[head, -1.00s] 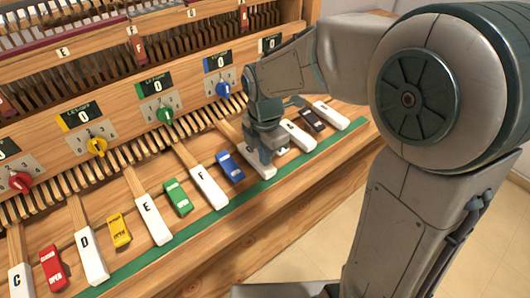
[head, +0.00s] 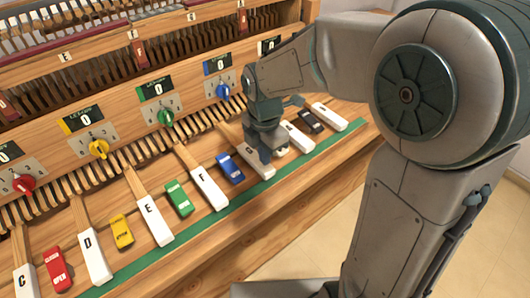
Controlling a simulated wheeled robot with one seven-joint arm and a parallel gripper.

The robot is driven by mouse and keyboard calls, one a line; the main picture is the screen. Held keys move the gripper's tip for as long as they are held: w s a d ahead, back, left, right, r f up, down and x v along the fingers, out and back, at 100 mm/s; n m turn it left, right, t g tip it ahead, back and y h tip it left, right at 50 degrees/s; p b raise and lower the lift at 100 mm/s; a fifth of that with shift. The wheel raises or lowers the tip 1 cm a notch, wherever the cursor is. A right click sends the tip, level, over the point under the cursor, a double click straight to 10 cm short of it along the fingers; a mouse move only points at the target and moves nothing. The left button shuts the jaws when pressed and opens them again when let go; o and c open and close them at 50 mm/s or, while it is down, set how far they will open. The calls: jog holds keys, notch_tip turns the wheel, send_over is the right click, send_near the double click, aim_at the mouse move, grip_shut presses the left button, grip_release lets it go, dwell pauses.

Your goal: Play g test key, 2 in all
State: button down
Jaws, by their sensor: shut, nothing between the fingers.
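The G key (head: 262,167) is a white key in the row, right of the blue block. My gripper (head: 268,157) is shut and empty, with its tip pointing down at the front part of that key. The tip hides part of the key, and I cannot tell whether it touches the key or is just above it. The small display above the blue knob (head: 222,90) reads 0.
White keys C (head: 26,282), D (head: 95,265), E (head: 155,225) and F (head: 208,190) lie to the left, with red (head: 58,270), yellow (head: 121,232), green (head: 178,198) and blue (head: 229,168) blocks between them. A black block (head: 311,121) lies right. A green strip (head: 190,232) edges the front.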

notch_tip(320, 180, up, 14)
jog(key=p, duration=0.4)
dwell(1.0)
jog(key=s+d+f+m+t+p, duration=0.1)
jog(key=s+d+m, duration=0.5)
jog(key=m, duration=0.6)
jog(key=s+d+f+m+t+p, duration=0.1)
jog(key=s+d+m, duration=0.5)
jog(key=m, duration=0.7)
jog(key=shift+d+f+t, duration=0.4)
jog(key=shift+d+f, duration=0.1)
jog(key=shift+d, duration=0.1)
